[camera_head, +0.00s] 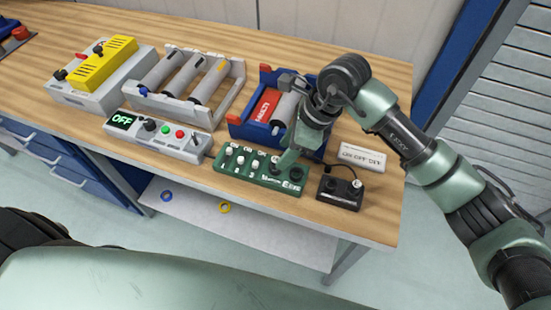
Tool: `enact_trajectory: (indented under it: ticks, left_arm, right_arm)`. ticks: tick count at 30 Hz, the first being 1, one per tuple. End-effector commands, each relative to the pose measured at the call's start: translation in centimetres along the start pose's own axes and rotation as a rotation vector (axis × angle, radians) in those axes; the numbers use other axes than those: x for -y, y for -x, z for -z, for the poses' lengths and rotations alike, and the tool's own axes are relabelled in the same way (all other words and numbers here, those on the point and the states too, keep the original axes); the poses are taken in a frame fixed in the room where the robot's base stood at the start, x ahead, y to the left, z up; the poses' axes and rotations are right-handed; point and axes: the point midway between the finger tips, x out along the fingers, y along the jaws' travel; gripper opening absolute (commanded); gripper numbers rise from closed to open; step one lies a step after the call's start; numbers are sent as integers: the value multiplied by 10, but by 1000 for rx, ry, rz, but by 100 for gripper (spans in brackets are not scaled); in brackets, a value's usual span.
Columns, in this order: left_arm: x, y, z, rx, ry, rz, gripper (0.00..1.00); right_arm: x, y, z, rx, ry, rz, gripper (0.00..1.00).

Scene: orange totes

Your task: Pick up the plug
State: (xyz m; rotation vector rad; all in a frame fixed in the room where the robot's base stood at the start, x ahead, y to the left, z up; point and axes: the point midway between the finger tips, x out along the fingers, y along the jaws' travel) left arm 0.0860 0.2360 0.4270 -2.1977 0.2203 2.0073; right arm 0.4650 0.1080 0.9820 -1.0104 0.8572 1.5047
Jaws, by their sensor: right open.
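My right arm reaches in from the right, and its green hand (287,160) points down over the right part of a green switch panel (228,184). The hand is small in the picture and no object shows held in it. I cannot pick out the plug with certainty. A small black box (338,198) with round black tops and a thin dark cable sits right of the panel, apart from the hand. The hand hides part of the panel and of the blue holder behind it. My left gripper is not in view.
A blue holder (240,131) with a red MULTI label and a grey cylinder stands behind the hand. A grey rack (150,105) of cylinders, an OFF control box (180,143) and a yellow-topped device (105,62) are left. A white labelled block (362,158) lies right. The table's front strip is clear.

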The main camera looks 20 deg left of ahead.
Motion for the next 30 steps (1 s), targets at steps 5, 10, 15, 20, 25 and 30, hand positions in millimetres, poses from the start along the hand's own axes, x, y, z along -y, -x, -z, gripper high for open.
enact_trajectory:
  ticks: [5,10,15,20,25,30]
  left_arm:
    - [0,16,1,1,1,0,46]
    - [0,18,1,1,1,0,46]
    - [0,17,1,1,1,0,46]
    - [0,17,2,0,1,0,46]
    - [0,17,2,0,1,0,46]
    - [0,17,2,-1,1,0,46]
  right_arm:
    - [0,-25,-7,2,-3,-4,47]
    - [0,-37,-6,2,0,-1,47]
    - [0,-37,-5,3,0,0,47]
    - [0,-37,-6,3,0,0,5]
    - [0,-37,-6,3,0,0,0]
    - [1,-36,-6,3,0,0,0]
